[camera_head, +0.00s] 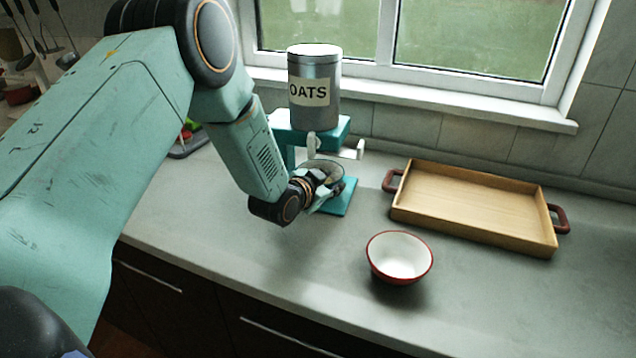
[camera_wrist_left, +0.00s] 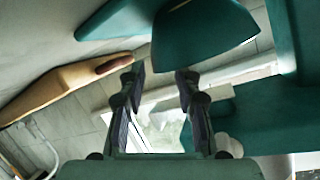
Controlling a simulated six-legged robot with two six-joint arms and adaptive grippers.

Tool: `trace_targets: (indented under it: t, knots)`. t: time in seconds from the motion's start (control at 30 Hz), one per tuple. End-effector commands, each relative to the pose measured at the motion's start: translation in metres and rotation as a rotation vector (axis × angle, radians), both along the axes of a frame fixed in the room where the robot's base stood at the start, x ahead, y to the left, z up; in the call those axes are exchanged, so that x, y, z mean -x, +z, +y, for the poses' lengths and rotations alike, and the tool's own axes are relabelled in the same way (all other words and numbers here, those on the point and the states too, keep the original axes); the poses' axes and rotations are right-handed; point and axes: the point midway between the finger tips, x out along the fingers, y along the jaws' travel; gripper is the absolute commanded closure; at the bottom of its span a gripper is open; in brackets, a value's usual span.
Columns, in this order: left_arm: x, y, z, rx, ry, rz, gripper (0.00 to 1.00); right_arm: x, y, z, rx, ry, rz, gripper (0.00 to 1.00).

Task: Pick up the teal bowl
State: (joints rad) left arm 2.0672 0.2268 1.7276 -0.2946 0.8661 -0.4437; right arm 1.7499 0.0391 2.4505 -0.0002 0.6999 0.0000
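The teal bowl (camera_wrist_left: 205,38) shows large in the wrist view, which is turned nearly upside down. In the head view, its pale inside (camera_head: 334,168) shows partly behind my left gripper (camera_head: 326,188), low at the teal stand. The stand's base plate (camera_head: 342,200) is under that area. In the wrist view my left gripper (camera_wrist_left: 159,75) has its two fingers apart with nothing held between them. The bowl's near edge lies just past the fingertips, with one fingertip overlapping it; contact cannot be told. My right gripper is in neither view.
A teal stand (camera_head: 335,128) with white arms carries an OATS tin (camera_head: 314,90) above the bowl. A white bowl with a red rim (camera_head: 399,257) stands at the front right. A wooden tray (camera_head: 475,200) lies behind it. Counter between them is clear.

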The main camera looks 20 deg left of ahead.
Motion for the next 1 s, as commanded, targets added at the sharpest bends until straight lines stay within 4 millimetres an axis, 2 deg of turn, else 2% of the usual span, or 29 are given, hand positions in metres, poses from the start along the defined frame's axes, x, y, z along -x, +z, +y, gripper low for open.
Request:
trace_targets:
  t: [0.2,0.47,0.87,1.0]
  knots:
    - [-0.02,-0.008,-0.002,-0.001,-0.002,-0.001,0.67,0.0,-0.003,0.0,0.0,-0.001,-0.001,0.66]
    - [-0.024,-0.008,-0.002,0.0,0.0,0.0,0.67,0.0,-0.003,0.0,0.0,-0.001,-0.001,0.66]
    - [-0.024,-0.008,-0.002,0.0,-0.001,0.0,1.0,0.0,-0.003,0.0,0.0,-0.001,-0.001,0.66]
    - [-0.024,-0.008,-0.002,0.0,0.0,0.001,1.0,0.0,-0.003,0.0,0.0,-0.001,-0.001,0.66]
